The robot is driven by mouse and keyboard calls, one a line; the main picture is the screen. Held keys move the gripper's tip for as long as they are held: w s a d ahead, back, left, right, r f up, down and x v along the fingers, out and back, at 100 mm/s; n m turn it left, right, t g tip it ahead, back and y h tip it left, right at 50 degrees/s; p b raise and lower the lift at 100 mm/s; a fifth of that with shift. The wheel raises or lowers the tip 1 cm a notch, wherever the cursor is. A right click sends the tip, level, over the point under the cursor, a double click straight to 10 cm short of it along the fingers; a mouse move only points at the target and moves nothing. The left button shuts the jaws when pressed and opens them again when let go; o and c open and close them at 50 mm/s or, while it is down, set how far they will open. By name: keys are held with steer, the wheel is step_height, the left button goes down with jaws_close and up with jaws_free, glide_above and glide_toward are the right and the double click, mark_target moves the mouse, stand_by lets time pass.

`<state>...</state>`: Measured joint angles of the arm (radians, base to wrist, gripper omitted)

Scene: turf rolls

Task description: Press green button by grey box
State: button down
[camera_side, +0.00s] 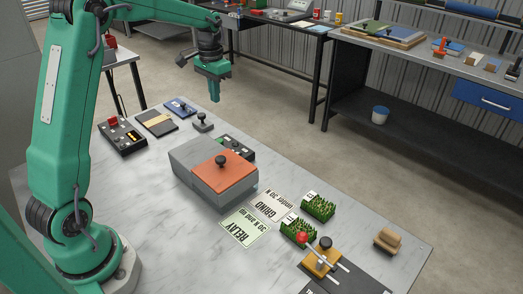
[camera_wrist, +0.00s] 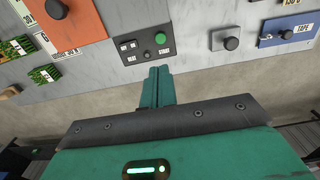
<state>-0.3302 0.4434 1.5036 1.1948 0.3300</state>
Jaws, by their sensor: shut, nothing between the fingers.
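The green button (camera_wrist: 160,38) is a round cap on a dark control panel (camera_wrist: 135,47) with small white-labelled switches. In the side view the panel (camera_side: 240,150) is partly hidden behind the large grey box (camera_side: 185,158), which has an orange top (camera_side: 222,175) with a black knob. In the wrist view the orange top (camera_wrist: 75,25) lies left of the panel. My gripper (camera_side: 215,99) is shut and empty, pointing down, above and beyond the panel in the side view. In the wrist view my gripper (camera_wrist: 158,70) shows just below the panel, apart from the button.
A small grey block (camera_side: 203,124) with a black knob and a blue TAPE pad (camera_side: 180,107) stand near the panel. Turf pieces (camera_side: 318,208), signs and a red-knobbed lever (camera_side: 302,238) are toward the right.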

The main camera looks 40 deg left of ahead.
mark_target(219, 141)
stand_by(0.4)
step_height(219, 141, down, 14)
steer(key=shift+f, duration=0.1)
stand_by(0.7)
steer(key=shift+s+f, duration=0.1)
steer(key=shift+f, duration=1.05)
steer(key=shift+r, duration=0.2)
step_height(219, 141, up, 15)
steer(key=shift+w+f, duration=0.15)
steer(key=shift+w, duration=0.15)
